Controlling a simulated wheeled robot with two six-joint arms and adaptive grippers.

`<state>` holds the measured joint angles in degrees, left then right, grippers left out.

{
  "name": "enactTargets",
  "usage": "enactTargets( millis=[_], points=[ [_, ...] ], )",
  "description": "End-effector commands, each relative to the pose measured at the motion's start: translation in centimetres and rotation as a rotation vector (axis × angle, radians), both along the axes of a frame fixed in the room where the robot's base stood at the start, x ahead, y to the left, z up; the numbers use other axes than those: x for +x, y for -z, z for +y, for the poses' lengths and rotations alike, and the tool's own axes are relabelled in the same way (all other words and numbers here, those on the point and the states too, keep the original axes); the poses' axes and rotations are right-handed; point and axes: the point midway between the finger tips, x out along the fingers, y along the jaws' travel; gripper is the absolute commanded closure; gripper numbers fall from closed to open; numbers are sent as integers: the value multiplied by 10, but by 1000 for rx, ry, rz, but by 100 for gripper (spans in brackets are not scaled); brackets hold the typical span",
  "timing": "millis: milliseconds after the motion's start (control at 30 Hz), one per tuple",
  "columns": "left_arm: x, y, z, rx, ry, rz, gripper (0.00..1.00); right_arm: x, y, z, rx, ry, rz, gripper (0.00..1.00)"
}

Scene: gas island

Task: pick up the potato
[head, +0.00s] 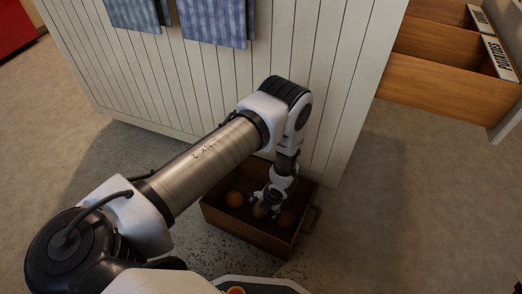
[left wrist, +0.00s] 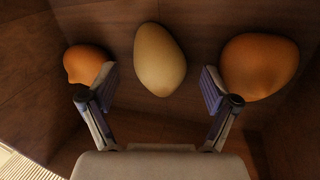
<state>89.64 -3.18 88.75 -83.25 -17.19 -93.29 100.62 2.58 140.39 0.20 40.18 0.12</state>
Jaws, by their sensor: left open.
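A pale, egg-shaped potato (left wrist: 160,59) lies on the floor of a wooden box (head: 245,236), between two orange-brown rounded items. In the head view the potato (head: 260,211) is partly covered by my gripper. My left gripper (left wrist: 159,88) reaches down into the box and is open, with nothing held between its fingers. In the left wrist view the potato sits centred just beyond the gap between the fingertips. In the head view the left gripper (head: 265,206) is small and partly shadowed. My right gripper is not in view.
One orange-brown item (left wrist: 86,64) lies left of the potato, close to a finger. A larger one (left wrist: 260,67) lies to its right. The box walls surround them closely. A white panelled cabinet (head: 190,85) stands behind the box, and open wooden drawers (head: 435,95) jut out at upper right.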

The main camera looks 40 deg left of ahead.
Motion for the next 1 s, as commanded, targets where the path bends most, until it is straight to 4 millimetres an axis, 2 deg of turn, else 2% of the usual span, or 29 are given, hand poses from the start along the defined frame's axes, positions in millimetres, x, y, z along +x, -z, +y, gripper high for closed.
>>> enactTargets(
  millis=[33,67,300,367,500,533,833,933,1000],
  points=[
    [-1,17,3,0,-1,1,13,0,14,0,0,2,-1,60],
    [-1,20,4,0,-1,1,13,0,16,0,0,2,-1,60],
    [-1,20,6,0,0,0,13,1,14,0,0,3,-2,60],
    [-1,20,6,-1,-1,1,30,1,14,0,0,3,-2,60],
    [-1,20,6,-1,-1,1,80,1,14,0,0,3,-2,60],
    [-1,20,6,-1,-1,1,84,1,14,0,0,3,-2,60],
    [-1,18,6,-1,-2,2,84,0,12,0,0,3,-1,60],
    [-1,3,6,-1,-1,1,84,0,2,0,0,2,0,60],
    [-1,-14,6,-1,-1,1,84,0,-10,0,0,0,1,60]
  ],
)
